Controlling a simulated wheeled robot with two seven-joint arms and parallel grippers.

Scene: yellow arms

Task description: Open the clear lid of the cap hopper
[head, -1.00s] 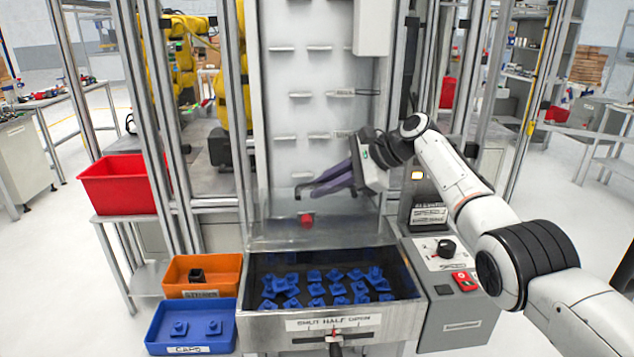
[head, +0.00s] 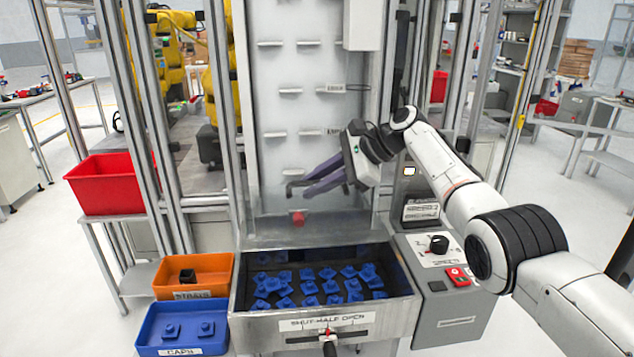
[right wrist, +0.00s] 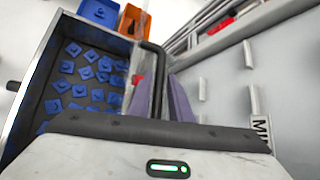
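The cap hopper (head: 240,290) is a metal bin holding several blue caps; it also shows in the right wrist view (right wrist: 40,85). Its clear lid (head: 345,228) stands raised along the hopper's back edge, with a red knob (head: 298,218) on it. The knob also shows in the right wrist view (right wrist: 136,80). My right gripper (head: 298,188) is just above the knob, its purple fingers pointing left with a narrow gap between them. Nothing shows held in them. I cannot tell whether a finger touches the lid. My left gripper is out of view.
A control box (head: 450,300) with a black dial and red switch adjoins the hopper's right side. An orange bin (head: 220,262) and a blue caps bin (head: 150,345) sit at its left. A slide handle (head: 330,345) is at the front. A pegged panel (head: 265,130) rises behind.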

